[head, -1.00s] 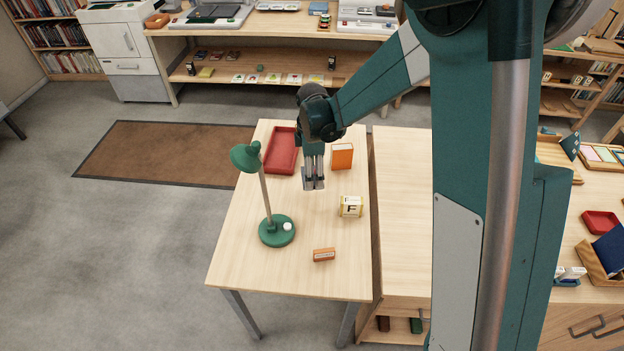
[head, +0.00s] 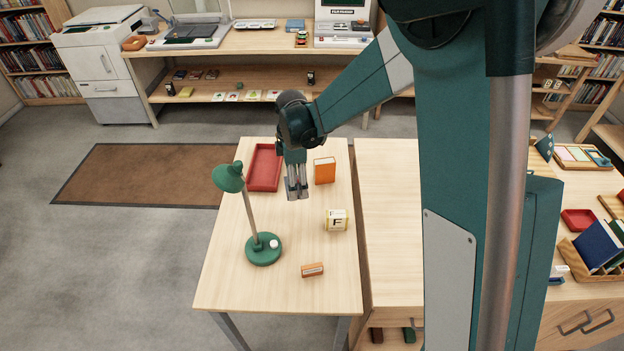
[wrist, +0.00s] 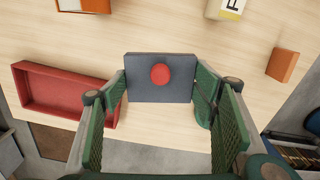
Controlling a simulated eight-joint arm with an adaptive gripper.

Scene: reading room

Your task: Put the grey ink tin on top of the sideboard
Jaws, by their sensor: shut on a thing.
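In the wrist view the grey ink tin (wrist: 140,91), a flat dark-grey block with a red round spot on its face, sits between the green finger pads. My gripper (wrist: 160,95) is shut on it. In the head view my gripper (head: 297,192) points down over the wooden table, left of and a little nearer than the orange box; the tin is hard to make out there. Its height above the table is hard to judge. A pale wood-topped unit (head: 388,220) with an open lower shelf stands right beside the table and may be the sideboard; its top looks bare where visible.
On the table stand a red tray (head: 250,186), an orange box (head: 325,171), a yellow-and-white block marked F (head: 337,220), a small orange-brown box (head: 312,270) and a tall green lamp (head: 263,250). My arm hides part of the right side. A drawer cabinet with trays and books (head: 600,243) stands farther right.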

